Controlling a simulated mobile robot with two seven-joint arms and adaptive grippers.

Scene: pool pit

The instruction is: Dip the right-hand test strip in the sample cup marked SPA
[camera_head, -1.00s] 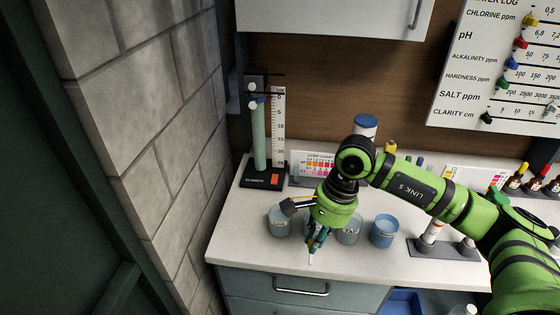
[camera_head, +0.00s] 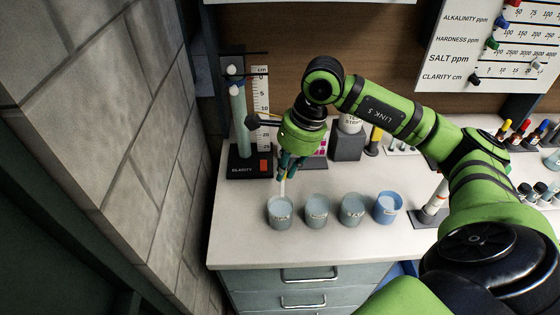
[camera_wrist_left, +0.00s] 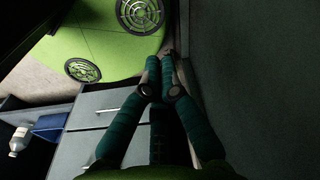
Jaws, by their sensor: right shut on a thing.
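My right gripper (camera_head: 285,176) points down over the leftmost cup, shut on a thin white test strip (camera_head: 283,189). The strip hangs down at the opening of that cup (camera_head: 280,215); I cannot tell whether its tip is in the liquid. Two more clear cups, a second (camera_head: 316,210) and a third (camera_head: 352,210), and a blue cup (camera_head: 388,208) stand in a row to its right. The cup labels are too small to read surely. My left gripper (camera_wrist_left: 160,68) shows in the left wrist view with its fingertips together and nothing visible between them.
A clarity tube with a scale (camera_head: 240,120) stands behind and left of the cups, near the block wall (camera_head: 130,120). A strip bottle in a grey holder (camera_head: 349,140) stands behind. The counter's front strip (camera_head: 330,245) is clear. Drawers (camera_head: 300,295) lie below.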

